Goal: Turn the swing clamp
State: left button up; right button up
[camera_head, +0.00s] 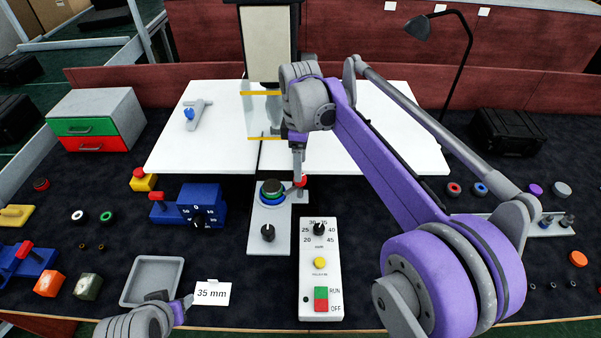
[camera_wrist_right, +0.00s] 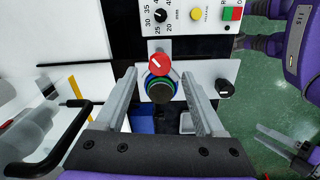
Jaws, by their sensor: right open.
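A light grey plate (camera_head: 258,218) lies in front of the white table and carries a stack of dark discs with green and blue rings (camera_head: 272,188). A red round cap with a white line (camera_wrist_right: 159,64) sits beside the stack; it looks like part of the swing clamp. A black knob (camera_head: 268,233) is on the plate's near end. My right gripper (camera_head: 298,168) points down just above the plate. In the right wrist view its fingers are open, spread to either side of the ringed stack (camera_wrist_right: 160,90). My left gripper (camera_head: 184,306) is low at the front; its opening is unclear.
A white control panel (camera_head: 320,280) with dial, yellow button and RUN/OFF switch stands right of the plate. A blue box with a dial (camera_head: 203,206) is to the left. A grey tray (camera_head: 153,280) lies near my left gripper. A glass pane with yellow edges (camera_head: 262,110) stands behind.

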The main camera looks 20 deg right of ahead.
jog(key=shift+f, duration=1.95)
grip_shut()
